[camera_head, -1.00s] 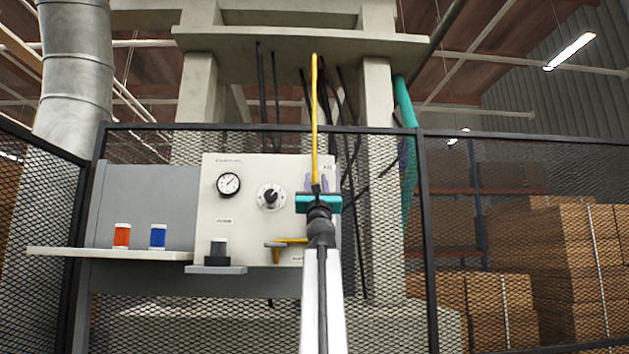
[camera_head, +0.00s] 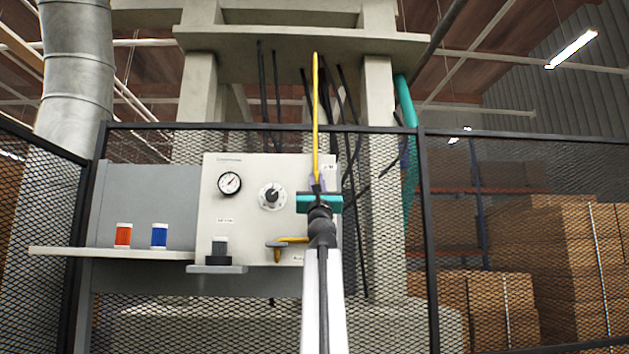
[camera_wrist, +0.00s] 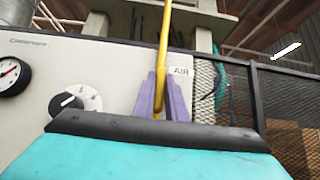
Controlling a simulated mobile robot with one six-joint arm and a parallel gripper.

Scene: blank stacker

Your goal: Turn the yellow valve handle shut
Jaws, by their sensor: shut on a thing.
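The panel (camera_head: 250,215) carries a gauge (camera_head: 229,183), a dial (camera_head: 271,196) and, lower down, another yellow lever (camera_head: 292,239) close left of my arm. A shelf (camera_head: 110,252) holds an orange jar (camera_head: 123,234) and a blue jar (camera_head: 159,234). Mesh fencing (camera_head: 520,200) stands at right.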

